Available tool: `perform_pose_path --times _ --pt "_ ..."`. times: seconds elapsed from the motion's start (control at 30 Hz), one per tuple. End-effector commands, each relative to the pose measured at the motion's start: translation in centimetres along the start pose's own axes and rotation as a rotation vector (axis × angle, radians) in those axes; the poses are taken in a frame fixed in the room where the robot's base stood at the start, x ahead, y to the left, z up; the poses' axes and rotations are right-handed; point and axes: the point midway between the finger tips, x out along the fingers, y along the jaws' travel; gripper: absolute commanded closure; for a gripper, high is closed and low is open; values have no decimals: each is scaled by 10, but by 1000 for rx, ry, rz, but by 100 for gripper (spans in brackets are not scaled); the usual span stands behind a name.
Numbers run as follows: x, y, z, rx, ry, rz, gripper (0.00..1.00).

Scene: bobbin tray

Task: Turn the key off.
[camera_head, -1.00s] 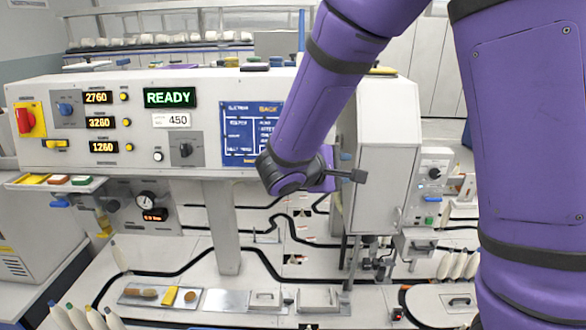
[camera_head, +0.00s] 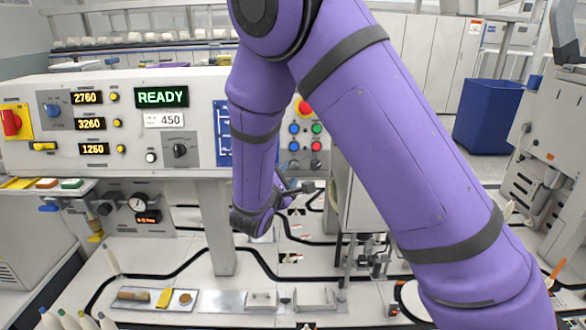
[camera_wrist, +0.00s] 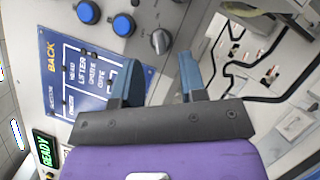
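I cannot clearly make out a key. In the wrist picture the knob appears just beyond the gap between the fingertips, not touched. In the head view my gripper (camera_head: 303,188) is in front of the console, below the button panel.
The console has a green READY display (camera_head: 162,97), a dark selector knob (camera_head: 180,151) and a red knob on yellow (camera_head: 12,122). Small fittings and black tracks cover the worktop below. A blue bin (camera_head: 487,115) stands at right.

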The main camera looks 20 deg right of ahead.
Motion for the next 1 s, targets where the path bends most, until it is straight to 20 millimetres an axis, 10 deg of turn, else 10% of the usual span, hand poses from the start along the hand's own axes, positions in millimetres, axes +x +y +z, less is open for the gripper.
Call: perform_pose_path --times 0.3,0.7,0.9,1.0 --pt "43 0 0 1 -1 -1 62" --pt "51 0 0 0 -1 -1 62" --pt "51 0 0 0 -1 -1 100" --pt "51 0 0 0 -1 -1 100"
